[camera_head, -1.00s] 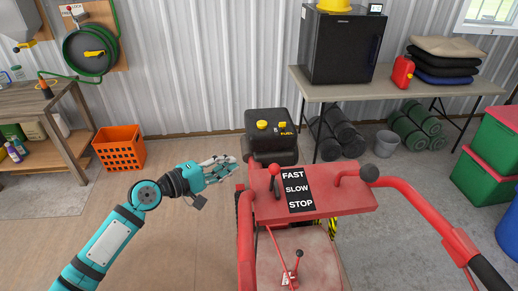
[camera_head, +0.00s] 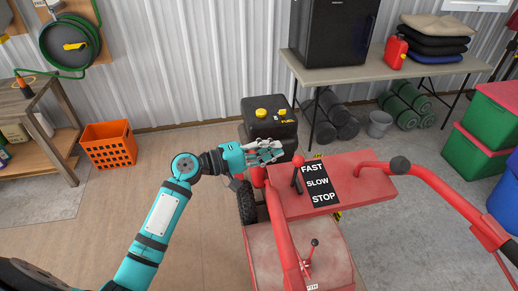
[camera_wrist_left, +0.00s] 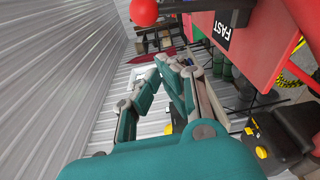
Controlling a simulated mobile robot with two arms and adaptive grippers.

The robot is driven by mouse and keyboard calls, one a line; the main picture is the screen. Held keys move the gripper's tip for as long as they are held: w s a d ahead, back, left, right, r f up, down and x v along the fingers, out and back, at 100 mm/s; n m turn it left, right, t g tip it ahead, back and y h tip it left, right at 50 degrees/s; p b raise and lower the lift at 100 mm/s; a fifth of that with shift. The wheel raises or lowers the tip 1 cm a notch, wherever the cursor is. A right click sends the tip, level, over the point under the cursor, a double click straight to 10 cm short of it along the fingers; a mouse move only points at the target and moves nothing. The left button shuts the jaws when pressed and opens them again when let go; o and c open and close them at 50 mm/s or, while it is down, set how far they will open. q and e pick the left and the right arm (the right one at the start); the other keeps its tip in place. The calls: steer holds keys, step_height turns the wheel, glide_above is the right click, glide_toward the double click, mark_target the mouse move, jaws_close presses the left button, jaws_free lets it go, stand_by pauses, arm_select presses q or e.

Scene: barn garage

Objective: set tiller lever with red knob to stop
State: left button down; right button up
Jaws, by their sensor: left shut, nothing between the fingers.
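The tiller lever's red knob (camera_head: 298,160) sits atop a short dark stem on the red panel (camera_head: 362,186), just left of the black label (camera_head: 320,186) reading FAST, SLOW, STOP. The knob is level with the FAST end. My left gripper (camera_head: 276,151) is shut and empty, just left of the knob and above the panel's far left corner. A small gap seems to separate them. In the left wrist view the red knob (camera_wrist_left: 144,12) shows at the top edge, beyond the shut fingers (camera_wrist_left: 172,68). My right gripper is not in view.
The black fuel tank (camera_head: 268,118) stands just beyond my left gripper. A second lever (camera_head: 311,252) is on the lower housing. An orange crate (camera_head: 108,145) is at left, with open floor between.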

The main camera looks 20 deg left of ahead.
mark_target(296, 173)
arm_select(q)
steer(key=d+p, duration=0.1)
steer(key=d, duration=0.2)
steer(key=d+p, duration=0.1)
steer(key=shift+s+d+p, duration=0.2)
steer(key=shift+s+p, duration=0.1)
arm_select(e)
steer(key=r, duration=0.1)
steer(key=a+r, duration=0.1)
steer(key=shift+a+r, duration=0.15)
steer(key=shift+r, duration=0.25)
